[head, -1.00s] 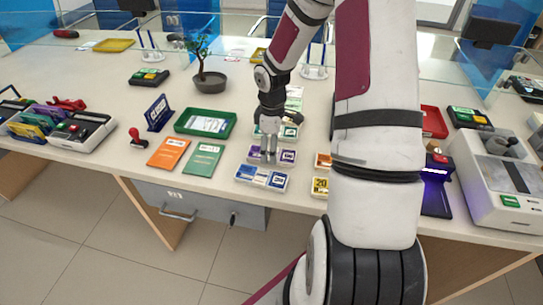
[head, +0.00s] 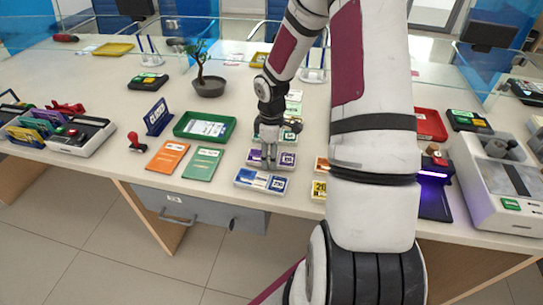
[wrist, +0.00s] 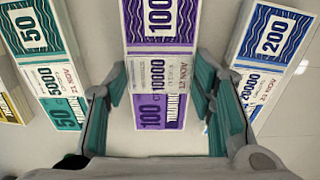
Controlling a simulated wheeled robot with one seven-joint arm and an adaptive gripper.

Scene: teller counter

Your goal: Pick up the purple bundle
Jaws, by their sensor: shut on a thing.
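The purple bundle (wrist: 158,25) lies flat between my fingers in the wrist view, a banknote stack with a white band. It also shows in the head view (head: 287,160), partly hidden by my gripper. My gripper (head: 268,166) points down at it near the counter's front.
A teal bundle (wrist: 45,65) lies left of the purple one and a blue bundle (wrist: 272,45) right, both close to my fingers. On the counter are a green tray (head: 183,135), a potted plant (head: 208,87) and orange (head: 168,157) and green (head: 203,162) booklets.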

